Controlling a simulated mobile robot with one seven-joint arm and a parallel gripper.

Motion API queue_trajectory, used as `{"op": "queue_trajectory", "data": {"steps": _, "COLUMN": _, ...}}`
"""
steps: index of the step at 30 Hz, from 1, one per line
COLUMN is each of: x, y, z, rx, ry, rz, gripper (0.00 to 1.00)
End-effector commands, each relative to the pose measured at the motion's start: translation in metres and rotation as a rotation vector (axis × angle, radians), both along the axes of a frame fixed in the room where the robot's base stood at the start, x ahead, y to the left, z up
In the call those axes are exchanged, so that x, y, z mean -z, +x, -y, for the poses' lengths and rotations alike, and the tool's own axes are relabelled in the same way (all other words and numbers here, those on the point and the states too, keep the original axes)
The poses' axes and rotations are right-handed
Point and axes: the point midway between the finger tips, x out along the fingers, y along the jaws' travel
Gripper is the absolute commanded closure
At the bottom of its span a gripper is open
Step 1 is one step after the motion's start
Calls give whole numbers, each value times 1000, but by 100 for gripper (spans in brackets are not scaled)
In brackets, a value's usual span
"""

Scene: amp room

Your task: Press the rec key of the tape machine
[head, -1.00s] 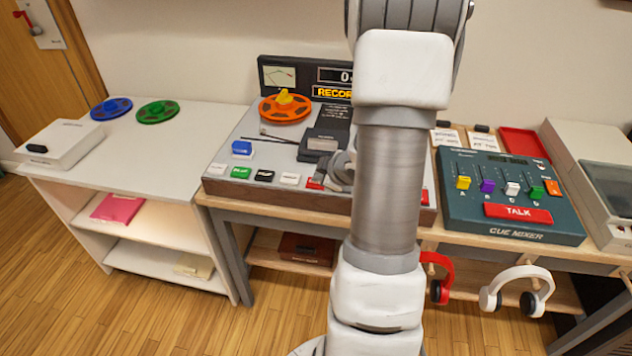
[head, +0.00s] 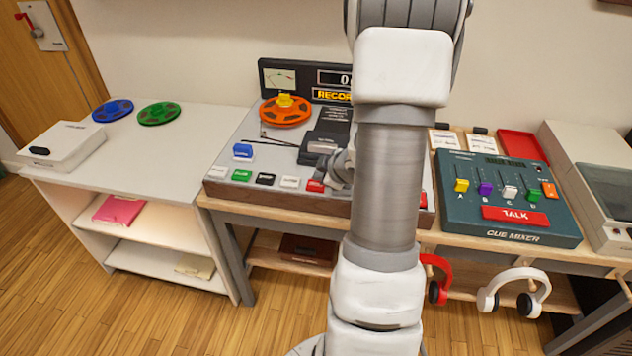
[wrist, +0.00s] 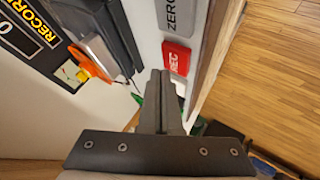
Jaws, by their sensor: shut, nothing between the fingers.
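The tape machine (head: 250,130) stands on the wooden desk, with a row of coloured keys along its front. The red rec key (head: 315,186) is at the right of the visible row, beside my arm. In the wrist view the rec key (wrist: 177,57) shows its REC label, next to a grey ZERO key (wrist: 172,15). My gripper (wrist: 167,75) is shut and empty, its fingertips close beside the rec key in that picture. I cannot tell whether they touch it. In the head view my gripper (head: 337,172) is partly hidden by my arm, just right of the key.
An orange reel (head: 285,112) and a blue switch (head: 243,151) are on the machine. A display panel (head: 305,80) with a lit RECORD sign stands behind. The cue mixer (head: 508,200) is to the right. A white shelf (head: 150,160) with two reels is left.

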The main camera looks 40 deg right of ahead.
Motion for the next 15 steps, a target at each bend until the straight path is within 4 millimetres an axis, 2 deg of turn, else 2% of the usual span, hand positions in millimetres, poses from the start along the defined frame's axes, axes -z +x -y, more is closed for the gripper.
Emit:
{"op": "queue_trajectory", "data": {"steps": 8, "x": -5, "y": 0, "z": 0, "rx": 0, "ry": 0, "rz": 0, "gripper": 100}}
{"op": "queue_trajectory", "data": {"steps": 15, "x": -29, "y": 0, "z": 0, "rx": 1, "ry": -1, "rz": 1, "gripper": 100}}
